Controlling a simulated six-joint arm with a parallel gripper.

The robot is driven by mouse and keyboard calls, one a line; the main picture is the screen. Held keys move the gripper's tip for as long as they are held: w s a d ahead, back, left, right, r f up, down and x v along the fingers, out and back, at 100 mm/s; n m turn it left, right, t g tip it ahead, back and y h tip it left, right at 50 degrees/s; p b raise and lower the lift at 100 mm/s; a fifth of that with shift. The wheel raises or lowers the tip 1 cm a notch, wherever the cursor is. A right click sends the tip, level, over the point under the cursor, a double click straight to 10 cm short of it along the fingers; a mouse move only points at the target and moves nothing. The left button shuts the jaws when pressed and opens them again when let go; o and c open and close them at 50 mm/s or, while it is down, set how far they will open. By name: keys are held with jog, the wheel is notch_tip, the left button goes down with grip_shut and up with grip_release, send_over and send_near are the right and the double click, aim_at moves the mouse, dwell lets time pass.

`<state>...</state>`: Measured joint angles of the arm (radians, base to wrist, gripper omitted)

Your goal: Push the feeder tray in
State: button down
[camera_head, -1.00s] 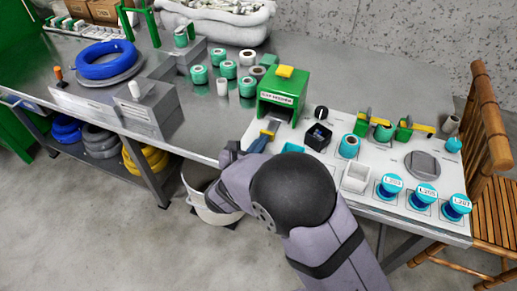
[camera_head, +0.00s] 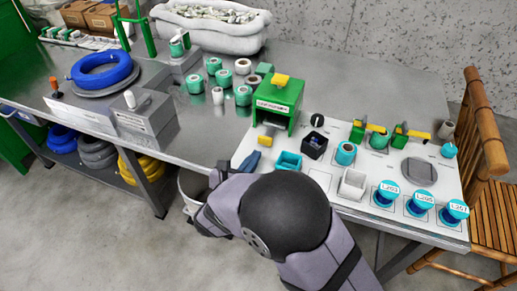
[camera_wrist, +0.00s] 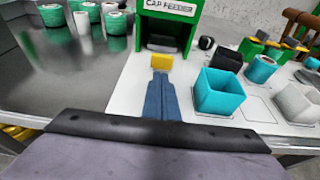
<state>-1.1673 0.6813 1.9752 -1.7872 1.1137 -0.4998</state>
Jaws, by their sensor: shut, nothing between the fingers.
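The green cap feeder (camera_head: 278,103) stands at the back of the white board, and it also shows in the wrist view (camera_wrist: 168,8). Its grey tray (camera_wrist: 163,47) shows at the front opening, with a yellow tab (camera_wrist: 161,62) facing me. The yellow tab also shows in the head view (camera_head: 264,140). My gripper (camera_wrist: 160,76), with blue fingers, is shut and empty. It points at the tab from the front, and a small gap seems to separate them in the head view (camera_head: 253,159). The tray's inside is hidden.
A cyan bin (camera_wrist: 220,92) stands close to the right of my fingers, with a black bin (camera_head: 314,144) behind it. Teal spools (camera_head: 243,95) stand left of the feeder. A white bin (camera_head: 352,184) and blue spools (camera_head: 386,193) are farther right.

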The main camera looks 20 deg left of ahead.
jog(key=v, duration=0.9)
jog(key=shift+s+r, duration=0.1)
jog(key=w+d+f+m+g+h+p, duration=0.15)
jog(key=d+m+g+h, duration=0.35)
jog(key=d, duration=0.7)
jog(key=w+d+m+g+h+p, duration=0.1)
jog(key=w+d+m+g+h, duration=0.1)
jog(key=d+m, duration=0.75)
jog(key=s+d+f+m+g+y+b, duration=0.1)
jog(key=s+d+f+m+g+y, duration=0.2)
jog(key=s+d+m, duration=0.55)
jog(key=s+d+f+m+g+y+b, duration=0.15)
jog(key=s+d+m+g+y, duration=0.3)
jog(key=m, duration=0.75)
notch_tip(320, 180, up, 23)
jog(key=w+d+m+p, duration=0.1)
jog(key=p, duration=2.2)
jog(key=shift+f, duration=0.2)
